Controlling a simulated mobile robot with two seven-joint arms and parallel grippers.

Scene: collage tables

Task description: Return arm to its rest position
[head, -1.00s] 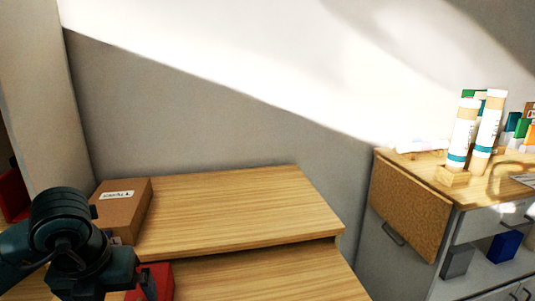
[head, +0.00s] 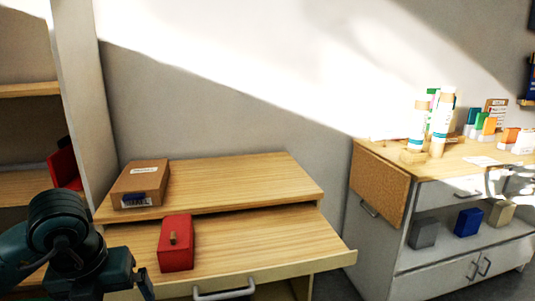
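My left arm comes in at the lower left of the head view, dark green and black. Its gripper (head: 140,290) is at the bottom edge, partly cut off, and I cannot tell whether it is open or shut. It is beside and in front of a red box (head: 177,243) with a small brown piece on top. The red box sits on the pulled-out wooden lower surface (head: 245,245). My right arm and gripper are not in view.
A brown cardboard box (head: 142,182) lies on the wooden desk top (head: 225,182). A cabinet (head: 440,210) on the right bears two upright white tubes (head: 440,125) and colored boxes. A shelf unit (head: 25,130) stands at the left. The desk's right part is clear.

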